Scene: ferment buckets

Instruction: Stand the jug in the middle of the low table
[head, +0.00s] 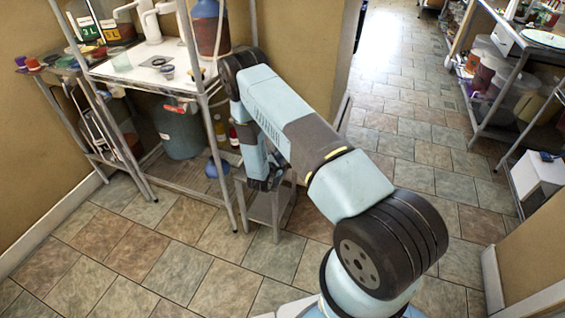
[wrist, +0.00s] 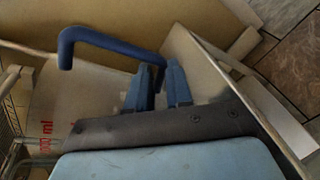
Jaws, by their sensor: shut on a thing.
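The jug is a clear vessel (wrist: 75,105) with red millilitre markings and a blue handle (wrist: 105,40), seen at the left of the wrist view. My gripper (wrist: 158,85) is shut on the handle, with one blue finger on each side of it. In the head view my gripper (head: 263,178) is over the low table (head: 262,208), a small grey metal stand beside the shelf rack. The arm hides the jug there. A pale flat surface with a raised edge (wrist: 265,105), apparently the table, lies by the fingers in the wrist view. Whether the jug touches it I cannot tell.
A metal rack (head: 150,75) stands left of the low table, with a jug-like white pitcher (head: 150,28) on top and a dark bucket (head: 180,132) below. A blue flask (head: 217,168) is close to the low table. The tiled floor (head: 170,270) in front is clear.

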